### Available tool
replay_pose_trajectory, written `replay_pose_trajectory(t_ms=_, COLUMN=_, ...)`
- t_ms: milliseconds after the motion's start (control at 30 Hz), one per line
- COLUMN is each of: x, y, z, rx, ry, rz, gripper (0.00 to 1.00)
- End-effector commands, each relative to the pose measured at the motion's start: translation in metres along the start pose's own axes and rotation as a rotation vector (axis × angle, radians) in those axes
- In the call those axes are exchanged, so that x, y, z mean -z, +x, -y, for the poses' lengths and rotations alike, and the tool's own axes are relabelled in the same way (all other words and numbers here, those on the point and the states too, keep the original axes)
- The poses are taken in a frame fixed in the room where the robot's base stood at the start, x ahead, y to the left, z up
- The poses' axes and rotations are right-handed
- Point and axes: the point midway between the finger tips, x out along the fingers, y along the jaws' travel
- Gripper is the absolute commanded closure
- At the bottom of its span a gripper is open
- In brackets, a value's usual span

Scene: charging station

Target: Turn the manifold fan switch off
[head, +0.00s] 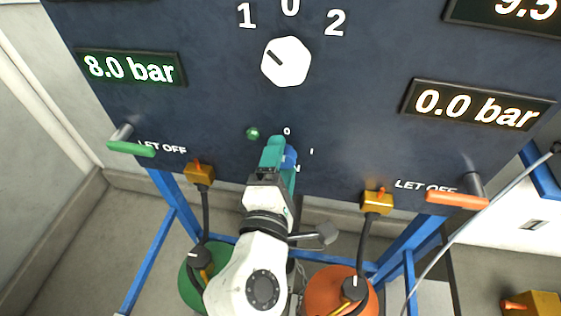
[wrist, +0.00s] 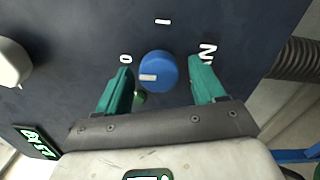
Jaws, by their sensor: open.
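The fan switch is a round blue knob (wrist: 158,72) on the dark panel. It also shows in the head view (head: 290,157), partly hidden by my gripper. Its white mark sits on its left half in the wrist view, pointing roughly toward, slightly below, the "0" label. An "I" label is above it and an "N" label to its right there. My gripper (wrist: 160,68) is open, with its teal fingers on either side of the knob and a visible gap on each side. In the head view my gripper (head: 280,150) reaches up to the panel.
A small green lamp (head: 253,133) is just left of the fingers in the head view. A white selector knob (head: 286,62) is above. A green lever (head: 131,147) and an orange lever (head: 457,200) stick out at the sides. The displays read 8.0 bar (head: 130,68) and 0.0 bar (head: 478,106).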

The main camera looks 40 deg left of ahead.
Motion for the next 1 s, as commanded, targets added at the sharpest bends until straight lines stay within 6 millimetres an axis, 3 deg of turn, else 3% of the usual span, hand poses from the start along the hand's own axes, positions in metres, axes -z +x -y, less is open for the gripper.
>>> replay_pose_trajectory(t_ms=267, x=0.001, y=-0.016, z=0.002, rx=0.001, ry=0.002, rz=0.000, gripper=0.31)
replay_pose_trajectory(t_ms=700, x=0.001, y=-0.094, z=0.002, rx=0.001, ry=0.000, rz=-0.001, gripper=0.31)
replay_pose_trajectory(t_ms=1000, x=0.000, y=-0.108, z=0.000, rx=0.000, ry=0.000, rz=0.000, gripper=0.31)
